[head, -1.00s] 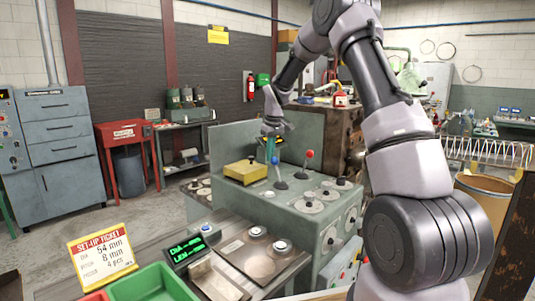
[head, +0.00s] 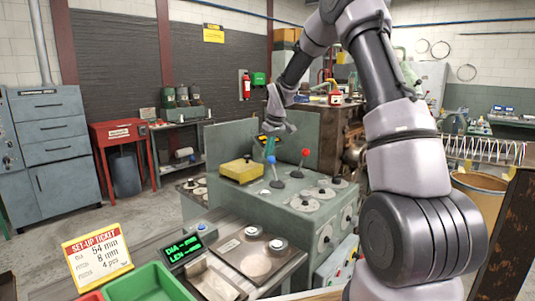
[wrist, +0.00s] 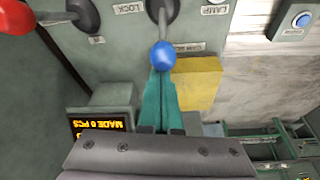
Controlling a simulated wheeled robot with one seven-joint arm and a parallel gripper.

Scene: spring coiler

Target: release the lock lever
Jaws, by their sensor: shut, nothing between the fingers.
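A lever with a blue knob (head: 271,159) stands on the green machine top, with a lever with a red knob (head: 306,152) to its right. In the wrist view the blue knob (wrist: 163,54) is at upper middle and the red knob (wrist: 15,17) is at the upper left edge. A LOCK label (wrist: 127,8) lies between the two lever bases. My gripper (wrist: 162,72) is shut and empty, its teal fingertips right at the blue knob. I cannot tell whether they touch it. In the head view my gripper (head: 270,150) is just above the blue knob.
A yellow box (head: 242,170) sits left of the levers, and a green upright panel stands behind them. A lit display (wrist: 98,128) reads MADE 0 PCS. A set-up ticket (head: 97,252) and green tray (head: 148,285) are nearer.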

